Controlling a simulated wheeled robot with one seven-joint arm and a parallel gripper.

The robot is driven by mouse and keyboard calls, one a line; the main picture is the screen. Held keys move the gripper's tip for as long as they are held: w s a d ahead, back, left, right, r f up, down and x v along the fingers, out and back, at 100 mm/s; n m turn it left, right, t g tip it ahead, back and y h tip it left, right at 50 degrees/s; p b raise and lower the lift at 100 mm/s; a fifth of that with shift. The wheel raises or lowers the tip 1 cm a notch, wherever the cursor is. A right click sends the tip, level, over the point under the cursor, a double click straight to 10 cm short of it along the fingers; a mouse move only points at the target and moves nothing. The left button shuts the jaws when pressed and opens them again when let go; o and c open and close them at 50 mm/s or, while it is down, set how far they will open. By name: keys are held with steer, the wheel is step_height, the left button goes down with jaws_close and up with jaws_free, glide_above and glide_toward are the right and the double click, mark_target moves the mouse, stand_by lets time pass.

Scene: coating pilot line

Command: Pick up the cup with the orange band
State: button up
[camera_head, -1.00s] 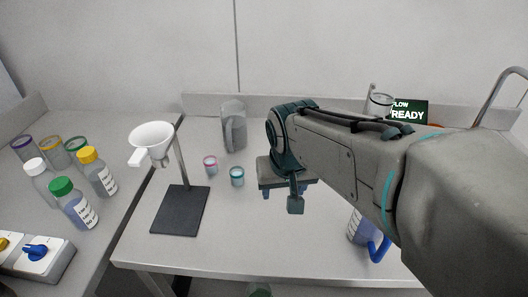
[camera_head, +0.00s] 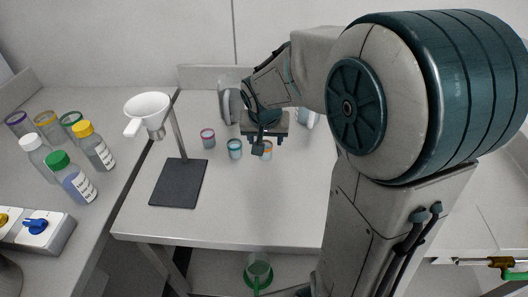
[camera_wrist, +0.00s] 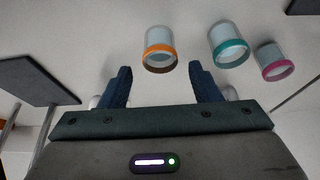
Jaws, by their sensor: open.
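The cup with the orange band (camera_head: 268,147) stands on the middle bench, partly hidden behind a dark finger of my gripper (camera_head: 260,145). In the wrist view the orange-banded cup (camera_wrist: 160,50) lies just beyond the fingertips, centred between the two blue fingers. My gripper (camera_wrist: 160,70) is open and empty. A teal-banded cup (camera_head: 235,149) stands just left of it and a pink-banded cup (camera_head: 208,138) further left. In the wrist view the teal (camera_wrist: 228,45) and pink (camera_wrist: 273,62) cups are on the right, outside the fingers.
A funnel (camera_head: 148,105) on a stand with a dark base (camera_head: 178,184) is left of the cups. A grey pitcher (camera_head: 229,103) stands behind them. The left bench holds capped bottles (camera_head: 72,180) and banded containers, one with a yellow-orange band (camera_head: 47,122). Bench front is clear.

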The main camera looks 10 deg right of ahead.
steer(key=x, duration=0.5)
steer(key=shift+s+a+f, duration=0.15)
steer(key=shift+s+f, duration=0.05)
steer(key=shift+s, duration=0.05)
steer(key=c, duration=1.1)
